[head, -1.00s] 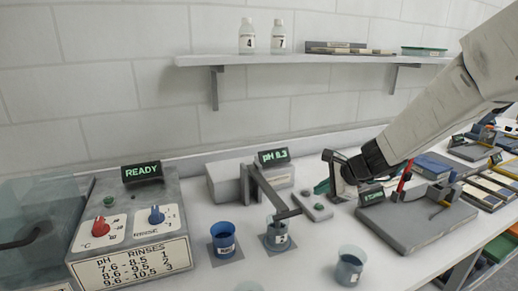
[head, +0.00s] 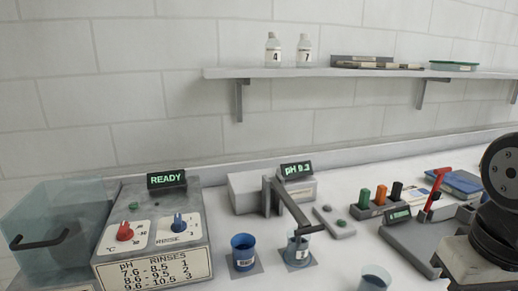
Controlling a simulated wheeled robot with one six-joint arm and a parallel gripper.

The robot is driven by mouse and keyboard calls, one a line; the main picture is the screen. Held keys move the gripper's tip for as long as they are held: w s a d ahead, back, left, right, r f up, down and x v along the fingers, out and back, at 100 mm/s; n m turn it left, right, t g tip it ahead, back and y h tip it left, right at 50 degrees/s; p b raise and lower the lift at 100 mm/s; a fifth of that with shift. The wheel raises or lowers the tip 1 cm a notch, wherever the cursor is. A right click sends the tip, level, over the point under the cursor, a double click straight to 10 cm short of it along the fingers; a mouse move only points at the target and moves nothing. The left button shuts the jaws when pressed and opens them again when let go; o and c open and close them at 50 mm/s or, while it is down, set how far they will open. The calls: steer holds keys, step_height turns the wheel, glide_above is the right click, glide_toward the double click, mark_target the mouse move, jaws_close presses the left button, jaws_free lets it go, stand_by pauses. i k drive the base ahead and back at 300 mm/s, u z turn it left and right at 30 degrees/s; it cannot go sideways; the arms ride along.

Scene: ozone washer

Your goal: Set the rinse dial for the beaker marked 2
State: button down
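The washer panel (head: 150,250) has a blue rinse dial (head: 178,223), its pointer roughly upward, and a red °C dial (head: 124,232). A READY display (head: 167,180) is lit above. The chart (head: 153,272) reads 7.6-8.5 for 1, 8.6-9.5 for 2, 9.6-10.5 for 3. The pH meter display (head: 296,170) is lit; its first digit is unclear, perhaps 8 or 9, followed by .3. A clear beaker (head: 298,250) with dark liquid stands under the meter's arm; its label is too small to read now. A blue beaker (head: 243,253) stands beside it. My gripper is out of view.
A third beaker (head: 374,279) stands at the front. A clear bin (head: 58,232) is left of the washer. A rack with coloured handles (head: 380,203) and a red-levered device (head: 437,190) stand right. My arm fills the right edge. A shelf (head: 340,73) hangs above.

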mark_target(179, 226)
steer(key=u, duration=1.4)
